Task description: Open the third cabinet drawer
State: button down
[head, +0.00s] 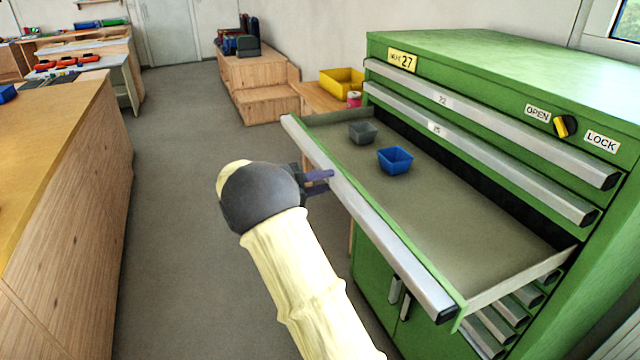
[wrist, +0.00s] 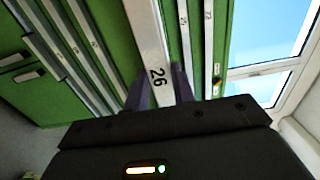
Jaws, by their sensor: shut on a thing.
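The green cabinet (head: 460,50) stands at the right with one drawer (head: 450,205), third from the top, pulled far out. Its long silver handle (head: 385,235) runs along the drawer front. In the wrist view this handle (wrist: 148,40) carries the number 26 and lies between my two fingers. My gripper (head: 322,181) is shut on the handle, towards its far end; it also shows in the wrist view (wrist: 160,92). A blue bin (head: 395,160) and a grey bin (head: 363,133) sit inside the drawer.
Two shut drawers with silver handles (head: 480,115) lie above the open one; more shut drawers (head: 515,310) are below. A yellow-black OPEN/LOCK knob (head: 565,126) is on the cabinet. A wooden bench (head: 60,170) stands left, with clear floor (head: 180,200) between.

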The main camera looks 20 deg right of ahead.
jog(key=shift+s+a+f, duration=0.1)
jog(key=shift+f, duration=0.3)
jog(key=c, duration=1.3)
grip_release()
jog(key=shift+o, duration=0.3)
jog(key=shift+r, duration=0.1)
jog(key=shift+r, duration=0.1)
jog(key=s+a+b, duration=0.1)
jog(key=a+b, duration=0.1)
jog(key=a, duration=1.5)
jog(key=shift+a, duration=0.2)
jog(key=shift+s, duration=0.1)
